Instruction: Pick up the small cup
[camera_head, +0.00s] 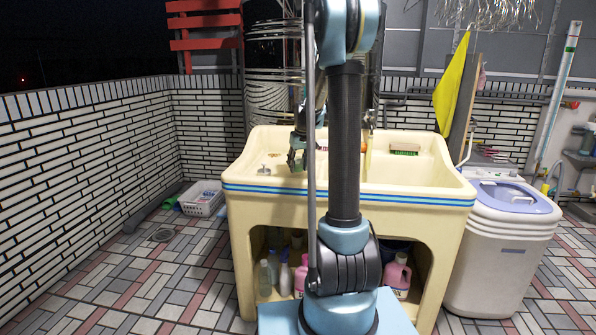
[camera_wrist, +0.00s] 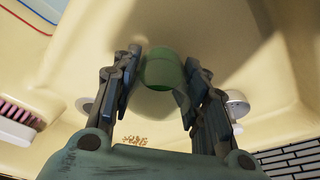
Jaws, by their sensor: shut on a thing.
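The small cup (camera_wrist: 161,68) is green and shows in the wrist view between my two fingers. My gripper (camera_wrist: 160,85) is shut on it, with one finger against each side. The cream sink basin surface lies behind and below the cup in that view. In the head view my gripper (camera_head: 296,158) is over the left part of the cream sink (camera_head: 245,172). It is small there and partly behind my arm, and I cannot make out the cup clearly in that view.
A pink-bristled brush (camera_wrist: 16,122) lies at the left in the wrist view. A green brush (camera_head: 404,150) sits at the sink's back right. A white washing machine (camera_head: 500,250) stands right of the sink. A white basket (camera_head: 202,198) is on the floor at left.

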